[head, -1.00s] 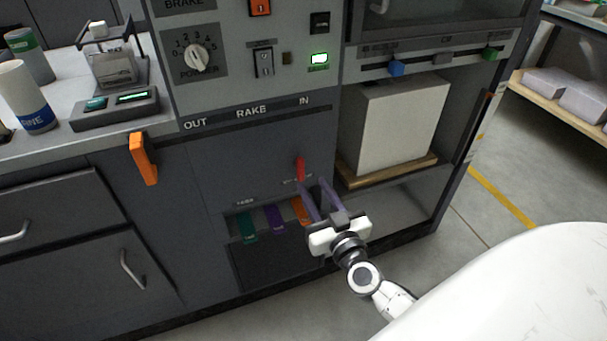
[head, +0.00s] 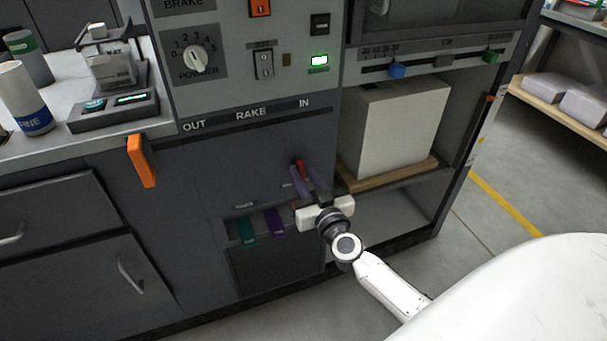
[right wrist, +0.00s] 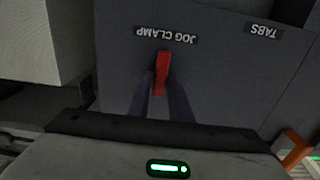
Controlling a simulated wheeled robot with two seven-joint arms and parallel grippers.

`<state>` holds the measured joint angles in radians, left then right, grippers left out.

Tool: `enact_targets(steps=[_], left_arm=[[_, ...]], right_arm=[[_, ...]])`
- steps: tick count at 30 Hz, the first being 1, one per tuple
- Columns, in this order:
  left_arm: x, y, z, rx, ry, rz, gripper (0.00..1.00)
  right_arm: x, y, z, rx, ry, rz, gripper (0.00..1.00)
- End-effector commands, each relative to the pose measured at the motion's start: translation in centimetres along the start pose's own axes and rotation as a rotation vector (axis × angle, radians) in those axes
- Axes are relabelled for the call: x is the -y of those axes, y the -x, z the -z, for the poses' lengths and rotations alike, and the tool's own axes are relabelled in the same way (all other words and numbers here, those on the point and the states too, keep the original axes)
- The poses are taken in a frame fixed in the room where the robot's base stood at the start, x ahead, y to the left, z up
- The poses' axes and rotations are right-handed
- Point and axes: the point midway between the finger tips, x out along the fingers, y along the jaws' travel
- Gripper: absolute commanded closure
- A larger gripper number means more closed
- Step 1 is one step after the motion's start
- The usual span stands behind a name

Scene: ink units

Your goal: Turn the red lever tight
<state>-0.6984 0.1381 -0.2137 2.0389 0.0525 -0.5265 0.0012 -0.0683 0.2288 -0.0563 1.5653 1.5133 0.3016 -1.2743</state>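The red lever (head: 300,165) is a small upright handle on the dark cabinet front, below the OUT–RAKE–IN strip. In the right wrist view, the lever (right wrist: 162,85) shows beside the upside-down label JOG CLAMP. My right gripper (head: 306,172) is at the lever, its two purple-grey fingers apart. In the right wrist view, my right gripper (right wrist: 162,92) has one finger on each side of the lever, with narrow gaps showing. Contact with the lever cannot be made out. My left gripper is not in view.
Green (head: 246,229) and purple (head: 274,221) tabs sit below and left of the lever. An orange handle (head: 142,161) juts out at the counter's edge. A pale block (head: 395,130) stands on a wooden board in the open bay to the right.

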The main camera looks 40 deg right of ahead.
Motion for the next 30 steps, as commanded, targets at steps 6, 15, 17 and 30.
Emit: enact_targets(steps=[6, 15, 17, 30], left_arm=[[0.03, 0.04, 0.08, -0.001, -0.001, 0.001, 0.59], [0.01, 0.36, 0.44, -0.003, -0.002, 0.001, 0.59], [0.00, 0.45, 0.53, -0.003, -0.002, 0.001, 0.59], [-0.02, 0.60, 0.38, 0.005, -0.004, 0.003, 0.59]], right_arm=[[-0.02, 0.03, 0.00, 0.000, -0.008, 0.000, 1.00], [-0.17, 0.04, 0.04, 0.001, -0.125, -0.001, 1.00], [-0.22, 0.04, 0.03, 0.001, -0.169, -0.001, 1.00], [-0.61, 0.05, -0.24, 0.001, -0.573, -0.001, 1.00]])
